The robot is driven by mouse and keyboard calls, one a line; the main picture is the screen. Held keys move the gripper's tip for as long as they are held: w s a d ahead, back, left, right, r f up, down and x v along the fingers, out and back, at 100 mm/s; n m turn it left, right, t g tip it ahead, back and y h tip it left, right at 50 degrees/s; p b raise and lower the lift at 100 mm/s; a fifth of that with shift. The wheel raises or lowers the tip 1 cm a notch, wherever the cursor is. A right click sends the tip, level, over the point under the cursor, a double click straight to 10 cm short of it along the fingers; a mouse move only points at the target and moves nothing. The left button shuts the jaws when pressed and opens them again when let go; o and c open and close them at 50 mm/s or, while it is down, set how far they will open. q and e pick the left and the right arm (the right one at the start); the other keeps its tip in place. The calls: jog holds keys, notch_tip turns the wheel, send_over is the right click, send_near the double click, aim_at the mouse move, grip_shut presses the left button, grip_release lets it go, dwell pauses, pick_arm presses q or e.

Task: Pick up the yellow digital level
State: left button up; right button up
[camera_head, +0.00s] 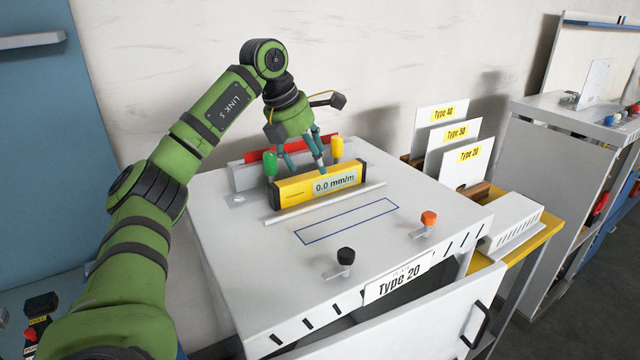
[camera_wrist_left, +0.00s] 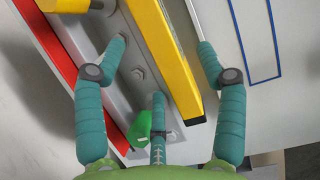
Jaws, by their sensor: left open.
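The yellow digital level (camera_head: 318,186) stands on the white top of a cabinet, its display reading 0.0 mm/m. My left gripper (camera_head: 304,160) is open above and just behind the level in the head view. In the left wrist view the level (camera_wrist_left: 176,70) is a yellow bar running between the spread fingers of the gripper (camera_wrist_left: 155,70). One finger is on the blue-outline side, two on the rail side. I cannot tell whether any finger touches the level. My right gripper is not in view.
A green knob (camera_head: 271,162) and a yellow knob (camera_head: 337,148) stand close behind the level, near a red bar (camera_head: 262,154). A thin rail (camera_head: 325,203) lies in front. Black (camera_head: 346,255) and orange (camera_head: 429,218) knobs stand nearer. The blue-outlined rectangle (camera_head: 330,230) is empty.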

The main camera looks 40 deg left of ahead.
aim_at(318, 171)
pick_arm(q)
jog(key=p+x, duration=0.1)
jog(key=x, duration=0.2)
jog(key=shift+w+a+r, duration=0.1)
jog(key=shift+w+a, duration=0.1)
jog(key=shift+p+x, duration=0.4)
jog(key=shift+x, duration=0.8)
jog(key=shift+d, duration=0.1)
jog(key=c, duration=1.1)
grip_shut()
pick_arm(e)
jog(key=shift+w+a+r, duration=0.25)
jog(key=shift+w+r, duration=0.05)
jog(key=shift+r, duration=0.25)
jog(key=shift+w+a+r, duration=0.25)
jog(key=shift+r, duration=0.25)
